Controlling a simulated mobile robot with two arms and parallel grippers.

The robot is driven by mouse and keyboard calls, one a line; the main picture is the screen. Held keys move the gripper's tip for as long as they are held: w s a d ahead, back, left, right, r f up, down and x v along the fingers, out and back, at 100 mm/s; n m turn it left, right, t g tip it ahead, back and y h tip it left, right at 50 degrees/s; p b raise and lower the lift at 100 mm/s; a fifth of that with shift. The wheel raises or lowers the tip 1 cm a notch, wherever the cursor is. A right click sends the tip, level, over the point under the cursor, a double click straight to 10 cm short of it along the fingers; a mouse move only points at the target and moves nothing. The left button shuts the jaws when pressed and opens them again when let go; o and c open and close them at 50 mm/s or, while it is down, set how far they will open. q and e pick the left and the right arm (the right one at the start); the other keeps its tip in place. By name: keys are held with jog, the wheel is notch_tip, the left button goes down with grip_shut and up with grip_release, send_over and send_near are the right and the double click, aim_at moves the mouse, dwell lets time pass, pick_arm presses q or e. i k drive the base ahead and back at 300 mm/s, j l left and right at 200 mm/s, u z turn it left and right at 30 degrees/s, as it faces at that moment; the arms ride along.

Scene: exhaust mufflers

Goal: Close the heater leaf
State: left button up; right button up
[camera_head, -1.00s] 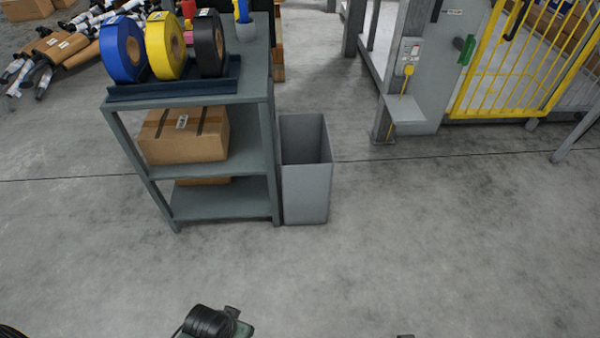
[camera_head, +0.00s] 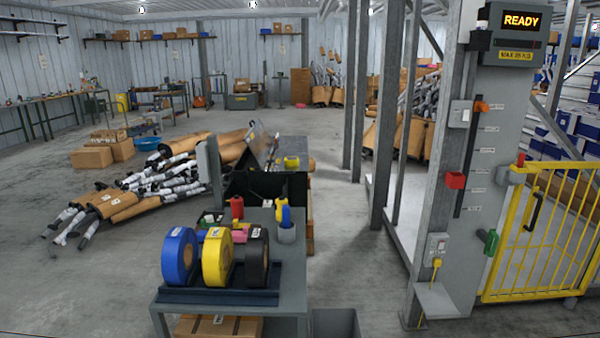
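I cannot clearly pick out a heater leaf. A dark open-topped box (camera_head: 266,186) stands behind the tape shelf, with a tilted dark panel (camera_head: 262,146) raised at its back; whether this is the heater is not clear. A yellow barred gate (camera_head: 545,236) hangs at the right beside a grey post (camera_head: 492,130), with a dark handle on its bars. Neither of my grippers is in view.
A grey shelf (camera_head: 290,308) bears blue, yellow and black tape rolls. A grey bin (camera_head: 336,322) stands beside it. Mufflers (camera_head: 160,182) lie piled at left.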

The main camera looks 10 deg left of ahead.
aim_at(257, 139)
jog(key=i+j+u, duration=0.15)
jog(key=j+u, duration=0.25)
jog(key=i+j+u, duration=0.15)
jog(key=u, duration=0.3)
jog(key=i+j+u, duration=0.2)
jog(key=u, duration=0.2)
jog(key=i+j+u, duration=0.15)
jog(key=u, duration=0.3)
jog(key=i+u, duration=0.4)
jog(key=i+j+u, duration=0.15)
jog(key=i+u, duration=0.5)
jog(key=i+z, duration=0.45)
jog(key=i, duration=0.15)
jog(key=i+j+z, duration=0.25)
jog(key=i+z, duration=0.25)
jog(key=i+l+z, duration=0.25)
jog(key=i+z, duration=0.2)
jog(key=i+l+z, duration=0.1)
jog(key=i+z, duration=0.75)
jog(key=i+j+z, duration=0.3)
jog(key=i+z, duration=0.15)
jog(key=i, duration=0.1)
